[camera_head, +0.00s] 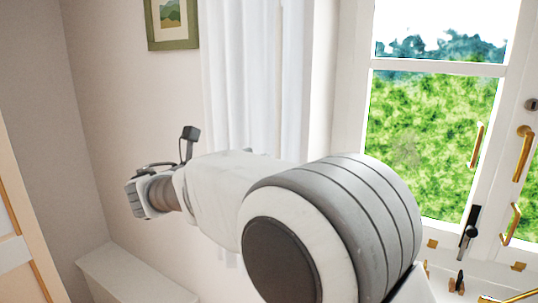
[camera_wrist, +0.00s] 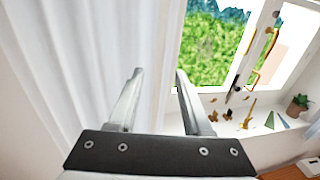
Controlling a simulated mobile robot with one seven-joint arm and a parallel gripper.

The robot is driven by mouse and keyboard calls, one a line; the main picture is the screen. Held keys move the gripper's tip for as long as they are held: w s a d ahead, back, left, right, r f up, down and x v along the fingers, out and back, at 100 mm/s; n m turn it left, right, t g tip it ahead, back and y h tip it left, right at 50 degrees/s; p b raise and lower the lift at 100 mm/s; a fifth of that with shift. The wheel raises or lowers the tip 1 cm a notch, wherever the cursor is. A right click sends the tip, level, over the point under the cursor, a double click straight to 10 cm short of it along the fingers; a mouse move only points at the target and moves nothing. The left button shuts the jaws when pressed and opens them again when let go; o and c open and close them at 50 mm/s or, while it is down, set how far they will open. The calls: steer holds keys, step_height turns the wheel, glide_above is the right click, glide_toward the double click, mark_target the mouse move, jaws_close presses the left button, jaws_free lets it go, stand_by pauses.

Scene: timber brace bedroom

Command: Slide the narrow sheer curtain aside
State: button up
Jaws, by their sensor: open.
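The narrow sheer curtain (camera_head: 258,75) hangs in white vertical folds just left of the window in the head view. My arm hides much of its lower part. In the wrist view the curtain (camera_wrist: 85,60) fills the left side and passes behind my fingers. My gripper (camera_wrist: 160,85) is open in the wrist view, its two metal fingers apart with no cloth seen pinched between them. The left finger overlaps the curtain in the picture; I cannot tell whether it touches. The right finger is in front of the area by the window's edge. In the head view my arm hides the fingertips.
The window (camera_head: 435,120) with brass handles is at the right. A sill (camera_wrist: 265,128) below it holds small items and a potted plant (camera_wrist: 298,104). A framed picture (camera_head: 172,22) hangs on the left wall. A low white ledge (camera_head: 125,272) is at lower left.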

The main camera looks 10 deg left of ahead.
steer(key=v, duration=0.8)
steer(key=shift+b, duration=0.4)
steer(key=s+d+f+m+g, duration=0.1)
steer(key=d+f+m+g, duration=0.2)
steer(key=d, duration=0.6)
steer(key=s+d+f+m+g+y, duration=0.1)
steer(key=s+d+m+g, duration=0.3)
steer(key=d, duration=0.6)
steer(key=w+d+f+m+g, duration=0.1)
steer(key=d+m+g, duration=0.1)
steer(key=d+m, duration=0.5)
steer(key=s+d+f+m+y, duration=0.4)
steer(key=s+m, duration=0.4)
steer(key=s+d+f+m+g+y, duration=0.1)
steer(key=s+d+f+m+y, duration=0.2)
steer(key=s+d+f+m, duration=0.2)
steer(key=s+m, duration=0.3)
steer(key=shift+s+d+f+y, duration=0.25)
steer(key=shift+f+y, duration=0.05)
steer(key=shift+y, duration=0.1)
steer(key=shift+d, duration=0.2)
